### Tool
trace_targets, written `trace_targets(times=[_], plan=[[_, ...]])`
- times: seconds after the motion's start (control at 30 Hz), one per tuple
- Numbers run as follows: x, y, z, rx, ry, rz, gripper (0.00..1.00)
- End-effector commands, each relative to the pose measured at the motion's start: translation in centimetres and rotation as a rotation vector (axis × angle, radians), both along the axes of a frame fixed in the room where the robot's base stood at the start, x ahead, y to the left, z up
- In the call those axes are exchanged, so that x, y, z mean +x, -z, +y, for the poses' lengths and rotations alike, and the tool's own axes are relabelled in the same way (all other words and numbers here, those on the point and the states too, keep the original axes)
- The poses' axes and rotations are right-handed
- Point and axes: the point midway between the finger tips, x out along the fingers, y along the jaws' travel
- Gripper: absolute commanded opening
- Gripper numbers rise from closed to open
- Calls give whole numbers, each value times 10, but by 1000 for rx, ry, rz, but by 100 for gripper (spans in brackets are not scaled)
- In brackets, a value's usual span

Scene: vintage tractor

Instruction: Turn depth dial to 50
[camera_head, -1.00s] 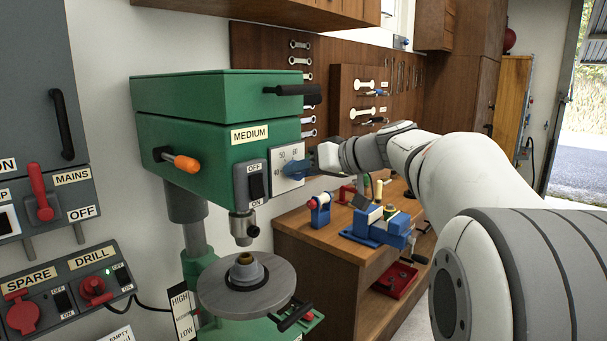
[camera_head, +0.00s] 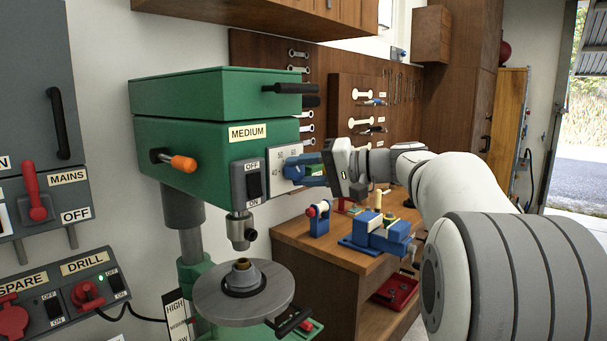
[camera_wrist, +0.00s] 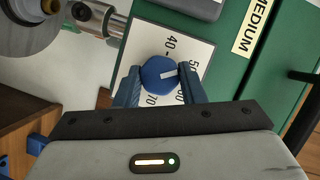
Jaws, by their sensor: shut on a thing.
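The depth dial (camera_wrist: 158,75) is a round blue knob with a white pointer mark, set on a white scale plate (camera_wrist: 172,39) on the green drill press head (camera_head: 180,150). In the wrist view the plate shows 40, 50 and 70; the other numbers are partly hidden. The white mark points to the right side of the knob, close to the 50. My gripper (camera_wrist: 160,88) has its blue fingers on both sides of the knob, shut on it. In the head view my gripper (camera_head: 303,168) reaches the plate from the right and hides the knob.
An OFF/ON switch (camera_head: 254,184) sits just left of the plate. A black handle (camera_head: 297,88) juts out above. The round drill table (camera_head: 210,295) is below. A wooden bench (camera_head: 310,248) with a blue vise (camera_head: 375,233) stands below right.

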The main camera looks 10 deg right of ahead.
Motion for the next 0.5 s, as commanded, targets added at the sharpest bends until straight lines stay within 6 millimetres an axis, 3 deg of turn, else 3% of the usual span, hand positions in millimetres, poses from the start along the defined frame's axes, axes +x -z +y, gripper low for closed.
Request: trace_targets(times=[0.5], plan=[[0, 0, 0, 68, 2, 48, 14]])
